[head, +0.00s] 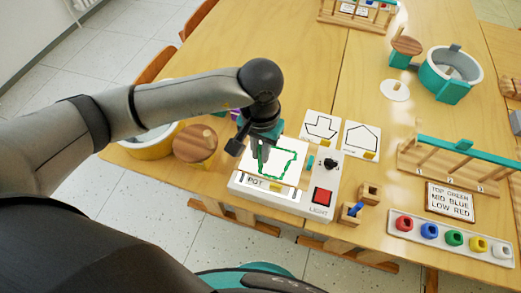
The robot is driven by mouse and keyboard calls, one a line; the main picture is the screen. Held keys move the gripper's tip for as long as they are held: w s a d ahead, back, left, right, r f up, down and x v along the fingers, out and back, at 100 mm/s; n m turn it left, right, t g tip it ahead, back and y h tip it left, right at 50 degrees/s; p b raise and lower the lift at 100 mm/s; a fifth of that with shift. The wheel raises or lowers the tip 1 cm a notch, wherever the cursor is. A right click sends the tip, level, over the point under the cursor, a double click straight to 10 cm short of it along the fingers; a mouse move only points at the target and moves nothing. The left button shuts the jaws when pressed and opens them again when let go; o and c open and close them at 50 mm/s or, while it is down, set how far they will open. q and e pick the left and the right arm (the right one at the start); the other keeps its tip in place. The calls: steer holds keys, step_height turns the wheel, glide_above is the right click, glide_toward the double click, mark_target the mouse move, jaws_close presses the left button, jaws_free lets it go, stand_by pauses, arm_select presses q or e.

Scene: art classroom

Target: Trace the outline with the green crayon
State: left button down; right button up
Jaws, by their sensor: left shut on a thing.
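My left gripper (261,150) comes down from above over the white light box (268,194) and is shut on the green crayon. The crayon is small here and mostly hidden by the fingers. A white sheet (291,143) lies on the box, with a pot-like outline (296,155) on it. Green line shows along the top, right and bottom of the outline. The gripper is at the outline's left side and covers part of it. I cannot tell whether the crayon tip touches the sheet. My right gripper is not in view.
The box has a "POT" label (256,181), a black knob (328,164) and a red light button (322,196). Two shape cards (320,126) lie behind it. Wooden holders (369,194), a paint tray (441,243) and a sign (450,202) stand right. A yellow-and-white tub (150,151) is left.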

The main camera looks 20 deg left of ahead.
mark_target(260, 147)
arm_select(q)
steer(key=shift+b, duration=0.4)
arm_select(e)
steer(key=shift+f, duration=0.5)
arm_select(q)
steer(key=shift+r, duration=0.1)
steer(key=shift+r+p, duration=1)
steer(key=shift+r, duration=0.95)
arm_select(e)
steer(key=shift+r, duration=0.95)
